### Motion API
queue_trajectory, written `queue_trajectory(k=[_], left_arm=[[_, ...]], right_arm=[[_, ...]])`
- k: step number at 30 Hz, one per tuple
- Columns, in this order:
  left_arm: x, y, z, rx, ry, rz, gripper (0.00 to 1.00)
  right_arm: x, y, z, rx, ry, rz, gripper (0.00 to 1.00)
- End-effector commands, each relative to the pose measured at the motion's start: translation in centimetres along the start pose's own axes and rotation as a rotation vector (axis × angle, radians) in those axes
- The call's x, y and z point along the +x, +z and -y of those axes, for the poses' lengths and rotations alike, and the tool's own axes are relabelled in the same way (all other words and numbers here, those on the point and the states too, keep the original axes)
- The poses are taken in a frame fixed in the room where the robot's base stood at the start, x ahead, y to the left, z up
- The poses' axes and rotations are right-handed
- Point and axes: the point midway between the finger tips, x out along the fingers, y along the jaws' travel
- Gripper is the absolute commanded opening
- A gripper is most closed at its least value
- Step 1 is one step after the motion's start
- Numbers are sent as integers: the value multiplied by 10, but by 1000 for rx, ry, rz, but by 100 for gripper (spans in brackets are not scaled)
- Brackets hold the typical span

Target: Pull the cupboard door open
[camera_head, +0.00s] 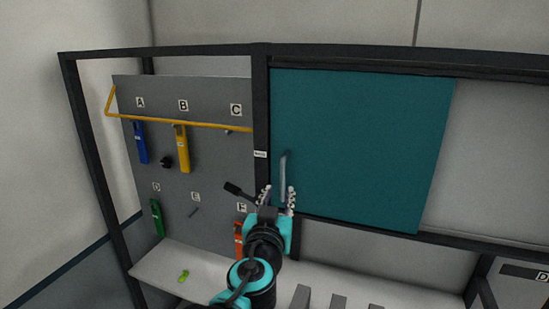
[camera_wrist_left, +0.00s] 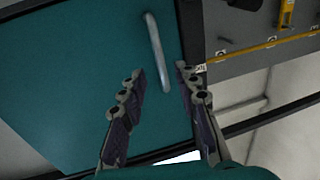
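The cupboard door is a flat teal panel (camera_head: 365,145) set in a black frame, and it fills most of the left wrist view (camera_wrist_left: 85,85). I cannot tell whether it stands ajar. A grey vertical bar handle (camera_head: 283,172) is on the door near its left edge; it also shows in the left wrist view (camera_wrist_left: 156,55). My left gripper (camera_head: 278,195) is open at the lower part of the handle. In the left wrist view its spread fingers (camera_wrist_left: 160,77) have the handle's lower end between them in the picture; contact is not clear. My right gripper is not in view.
A grey tool board (camera_head: 215,175) with a yellow rail (camera_head: 185,122) and several coloured tools stands left of the door. A black post (camera_head: 261,110) separates them. A pale shelf (camera_head: 170,262) runs below, with a small green item (camera_head: 183,276) on it.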

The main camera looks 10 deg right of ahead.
Motion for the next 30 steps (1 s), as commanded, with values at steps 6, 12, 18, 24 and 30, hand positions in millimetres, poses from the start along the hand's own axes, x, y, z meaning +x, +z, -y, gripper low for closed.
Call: queue_trajectory(k=[6, 12, 18, 24, 30], left_arm=[[23, -2, -3, 0, 5, -3, 32], [55, -2, -2, 0, 5, -2, 32], [74, -2, -2, 0, 4, -2, 32], [78, -1, -2, 0, 4, -2, 32], [78, -1, -2, 0, 4, -2, 11]], right_arm=[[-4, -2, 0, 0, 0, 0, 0], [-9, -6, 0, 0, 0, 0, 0], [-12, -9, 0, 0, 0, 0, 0], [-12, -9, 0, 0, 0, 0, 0], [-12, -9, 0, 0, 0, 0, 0]])
